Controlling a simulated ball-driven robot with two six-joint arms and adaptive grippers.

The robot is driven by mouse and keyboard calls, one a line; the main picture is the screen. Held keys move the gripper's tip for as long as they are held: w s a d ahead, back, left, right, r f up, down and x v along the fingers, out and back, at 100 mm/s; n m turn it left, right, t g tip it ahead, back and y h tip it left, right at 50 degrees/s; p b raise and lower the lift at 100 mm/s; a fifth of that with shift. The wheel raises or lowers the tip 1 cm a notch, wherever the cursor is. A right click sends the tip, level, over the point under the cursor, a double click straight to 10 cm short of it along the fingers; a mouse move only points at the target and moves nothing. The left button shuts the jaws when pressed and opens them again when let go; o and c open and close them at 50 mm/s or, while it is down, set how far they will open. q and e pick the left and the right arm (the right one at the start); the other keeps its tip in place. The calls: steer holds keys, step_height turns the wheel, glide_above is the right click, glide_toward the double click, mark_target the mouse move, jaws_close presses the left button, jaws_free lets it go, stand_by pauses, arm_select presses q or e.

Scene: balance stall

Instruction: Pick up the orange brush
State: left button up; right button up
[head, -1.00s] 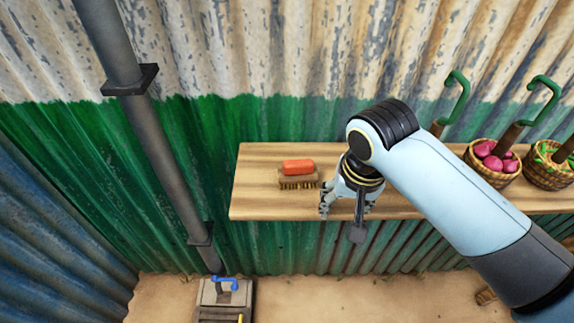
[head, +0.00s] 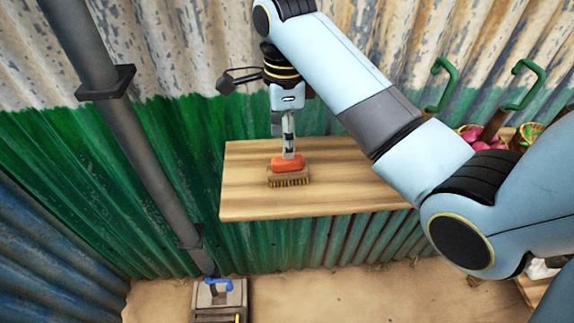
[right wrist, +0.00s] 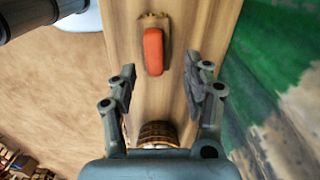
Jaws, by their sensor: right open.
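The orange brush (head: 288,164) lies on the wooden shelf (head: 245,200), orange block on top and brown bristles below. My right gripper (head: 288,148) comes down from above and appears over the brush, its fingers overlapping its back edge in the head view. In the right wrist view the gripper (right wrist: 165,78) is open and empty. The brush (right wrist: 153,50) shows beyond the fingertips, nearer the left finger, with no contact visible. My left gripper is not in view.
A green corrugated wall (head: 180,135) stands right behind the shelf. Baskets with pink and green produce stand at the right, partly behind my arm; a woven basket (right wrist: 158,130) shows in the right wrist view. A grey pipe (head: 125,125) runs down at the left.

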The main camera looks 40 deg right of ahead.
mark_target(288, 160)
steer(key=f, duration=0.1)
steer(key=f+p, duration=0.1)
steer(key=f, duration=0.1)
steer(key=s+f, duration=0.1)
steer(key=f, duration=0.1)
steer(key=shift+a, duration=0.1)
steer(key=shift+w+f, duration=0.1)
steer(key=shift+f, duration=0.35)
steer(key=shift+c, duration=0.4)
jaws_close()
